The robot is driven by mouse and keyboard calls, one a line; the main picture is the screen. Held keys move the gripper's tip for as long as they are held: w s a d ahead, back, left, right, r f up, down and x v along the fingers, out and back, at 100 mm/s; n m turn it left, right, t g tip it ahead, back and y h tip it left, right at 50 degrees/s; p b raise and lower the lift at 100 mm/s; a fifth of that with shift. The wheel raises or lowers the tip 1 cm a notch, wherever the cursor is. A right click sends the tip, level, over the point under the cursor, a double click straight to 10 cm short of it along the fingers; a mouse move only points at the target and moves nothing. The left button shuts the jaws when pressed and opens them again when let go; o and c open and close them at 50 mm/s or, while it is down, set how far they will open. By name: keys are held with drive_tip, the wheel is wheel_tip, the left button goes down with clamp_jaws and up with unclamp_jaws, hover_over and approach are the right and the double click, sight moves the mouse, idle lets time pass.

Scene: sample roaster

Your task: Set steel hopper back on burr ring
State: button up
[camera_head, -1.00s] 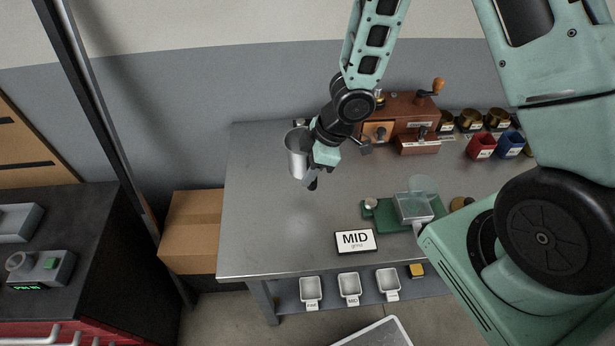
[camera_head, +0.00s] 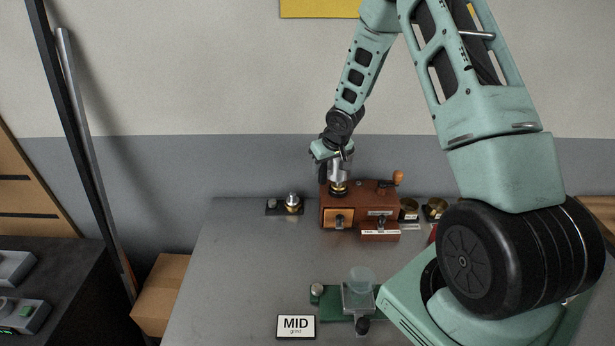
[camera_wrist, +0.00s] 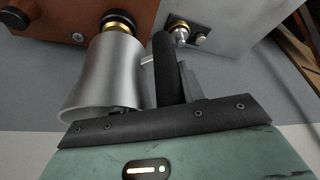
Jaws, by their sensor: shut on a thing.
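The steel hopper (camera_head: 338,173) is a silver flared cup above the wooden grinder (camera_head: 365,203). It also shows in the wrist view (camera_wrist: 105,75), wide mouth toward my gripper and narrow end toward the brass burr ring (camera_wrist: 118,24). In the head view the burr ring (camera_head: 339,190) is directly under the hopper. The two look in line and very close; I cannot tell if the hopper is fully seated. My gripper (camera_head: 333,157) is shut on the hopper's wall. One dark finger (camera_wrist: 166,72) lies along its outside; the other is mostly hidden.
A steel-and-brass piece (camera_head: 292,203) stands on a dark plate left of the grinder. The crank handle (camera_head: 398,178) is at the grinder's right. Brass cups (camera_head: 409,208) stand further right. A green scale (camera_head: 332,297) and MID sign (camera_head: 296,326) are nearer. The table's left area is clear.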

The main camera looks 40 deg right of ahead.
drive_tip(key=shift+w+d+r, duration=0.1)
drive_tip(key=shift+d, duration=0.35)
drive_tip(key=shift+r, duration=0.1)
drive_tip(key=shift+f+b, duration=2.3)
drive_tip(key=shift+f, duration=0.7)
drive_tip(key=shift+f+b, duration=0.75)
drive_tip(key=shift+f, duration=0.35)
drive_tip(key=o, duration=1.1)
drive_tip(key=shift+o, duration=0.3)
